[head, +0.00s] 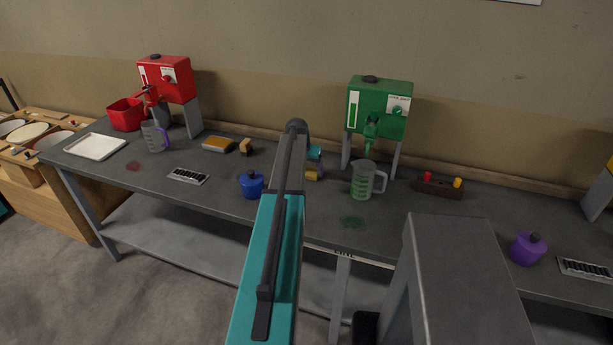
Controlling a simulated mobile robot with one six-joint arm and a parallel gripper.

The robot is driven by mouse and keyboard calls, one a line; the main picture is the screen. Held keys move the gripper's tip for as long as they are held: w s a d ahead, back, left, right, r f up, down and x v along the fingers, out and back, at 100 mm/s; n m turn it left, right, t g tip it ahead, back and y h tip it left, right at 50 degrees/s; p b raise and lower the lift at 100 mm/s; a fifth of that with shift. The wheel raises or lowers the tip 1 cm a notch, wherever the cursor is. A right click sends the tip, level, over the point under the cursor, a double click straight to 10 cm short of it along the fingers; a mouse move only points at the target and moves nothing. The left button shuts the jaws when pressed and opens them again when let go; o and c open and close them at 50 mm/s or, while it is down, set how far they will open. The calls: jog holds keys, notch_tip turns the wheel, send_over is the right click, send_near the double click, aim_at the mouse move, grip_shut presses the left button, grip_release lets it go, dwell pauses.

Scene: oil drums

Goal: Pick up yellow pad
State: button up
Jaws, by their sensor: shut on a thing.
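My arm reaches from the front over the dark workbench (330,205). My gripper (314,167) is partly hidden behind my own arm, left of the green drum's stand. It is shut on a small yellow pad (311,175), of which only a part shows below the teal end of the gripper. Whether the pad touches the bench cannot be told.
A clear jug (362,181) stands under the green drum (379,106), close right of my gripper. A blue lidded pot (251,184) is to the left. A yellow-brown block (246,147) and a flat orange-topped block (218,144) lie further left. A green spill (353,222) marks the front.

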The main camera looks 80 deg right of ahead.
aim_at(308, 168)
jog(key=shift+r, duration=0.2)
jog(key=shift+r+b, duration=0.95)
jog(key=shift+r, duration=0.6)
jog(key=a+b, duration=0.1)
jog(key=a, duration=0.4)
jog(key=s+a+r+b, duration=0.1)
jog(key=a, duration=0.4)
jog(key=s+a+b, duration=0.1)
jog(key=a+b, duration=0.1)
jog(key=a, duration=0.4)
jog(key=shift+s+r, duration=0.1)
jog(key=shift+r, duration=0.15)
